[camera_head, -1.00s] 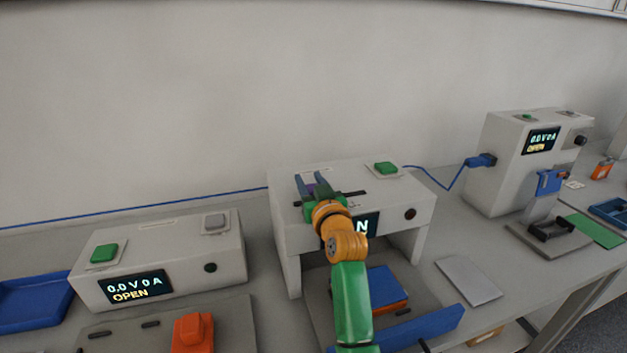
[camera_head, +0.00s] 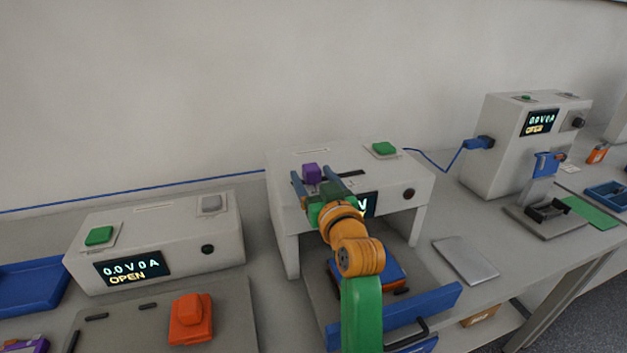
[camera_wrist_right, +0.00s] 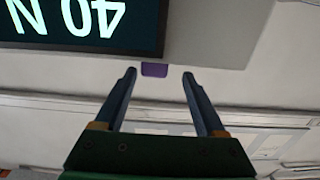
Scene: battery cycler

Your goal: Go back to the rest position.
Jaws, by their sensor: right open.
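My right gripper (camera_head: 321,182) is at the top front edge of the middle grey machine (camera_head: 283,222). Its two blue fingers are spread, with nothing between them. A small purple block (camera_head: 311,172) sits on the machine's top just beyond the fingertips. In the right wrist view the open fingers (camera_wrist_right: 160,75) show apart, and the purple block (camera_wrist_right: 154,70) lies past them, below the dark display (camera_wrist_right: 85,22). My arm hides part of the machine's display in the head view. My left gripper is not in view.
A left machine (camera_head: 150,240) reads "0.0 V 0 A OPEN". A right machine (camera_head: 490,150) has a blue cable plugged in. The wall behind is bare.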

